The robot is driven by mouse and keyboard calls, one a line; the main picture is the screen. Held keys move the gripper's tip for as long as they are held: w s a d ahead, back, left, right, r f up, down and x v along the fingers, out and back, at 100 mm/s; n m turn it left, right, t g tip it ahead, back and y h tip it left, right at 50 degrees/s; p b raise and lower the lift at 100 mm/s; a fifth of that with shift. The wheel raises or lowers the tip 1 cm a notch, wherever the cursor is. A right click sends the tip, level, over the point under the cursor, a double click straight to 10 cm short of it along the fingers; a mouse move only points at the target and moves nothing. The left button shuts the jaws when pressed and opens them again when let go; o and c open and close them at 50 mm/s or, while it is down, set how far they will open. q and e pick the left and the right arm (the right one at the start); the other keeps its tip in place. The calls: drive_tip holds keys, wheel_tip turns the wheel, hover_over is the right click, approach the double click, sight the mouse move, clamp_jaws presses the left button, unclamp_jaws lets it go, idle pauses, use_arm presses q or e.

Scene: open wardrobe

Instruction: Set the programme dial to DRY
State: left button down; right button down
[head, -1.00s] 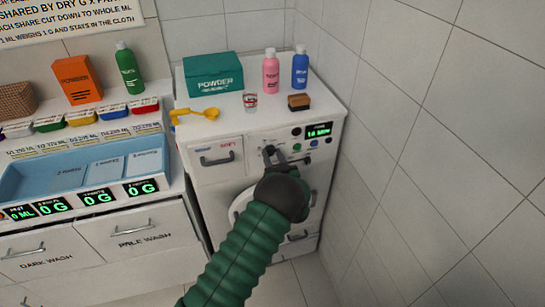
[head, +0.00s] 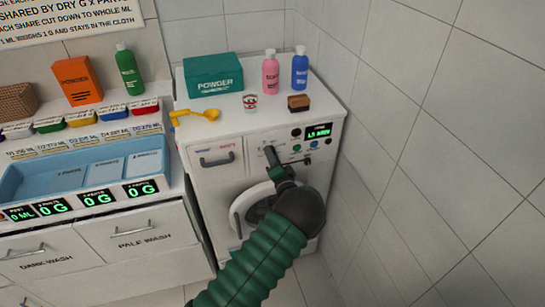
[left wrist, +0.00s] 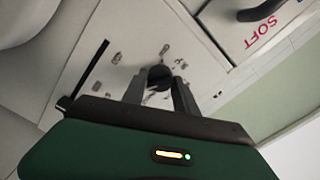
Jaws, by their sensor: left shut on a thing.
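The programme dial (left wrist: 160,74) is a dark round knob on the white front panel of the washing machine (head: 222,178). It sits between the two fingers of my left gripper (left wrist: 158,88) in the left wrist view, with small marks around it. In the head view my left gripper (head: 271,156) reaches the panel from below and is shut on the dial, mostly covering it. The machine's display (head: 319,131) shows green text too small to read surely. I cannot read which mark the dial points to. My right gripper is not in view.
A drawer (head: 215,157) lies left of the dial, and a round door (head: 238,213) is below. A tiled wall (head: 430,150) closes the right side.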

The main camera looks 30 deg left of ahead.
use_arm(q)
drive_tip(key=shift+s+d+f+m, duration=0.1)
drive_tip(key=shift+f+m, duration=0.3)
drive_tip(key=shift+m, duration=0.5)
drive_tip(key=c, duration=1.1)
unclamp_jaws()
drive_tip(key=shift+o, duration=0.8)
drive_tip(key=shift+r, duration=0.15)
drive_tip(key=b+v, duration=0.1)
drive_tip(key=v, duration=1.5)
drive_tip(key=shift+s+d, duration=0.15)
drive_tip(key=shift+d, duration=0.15)
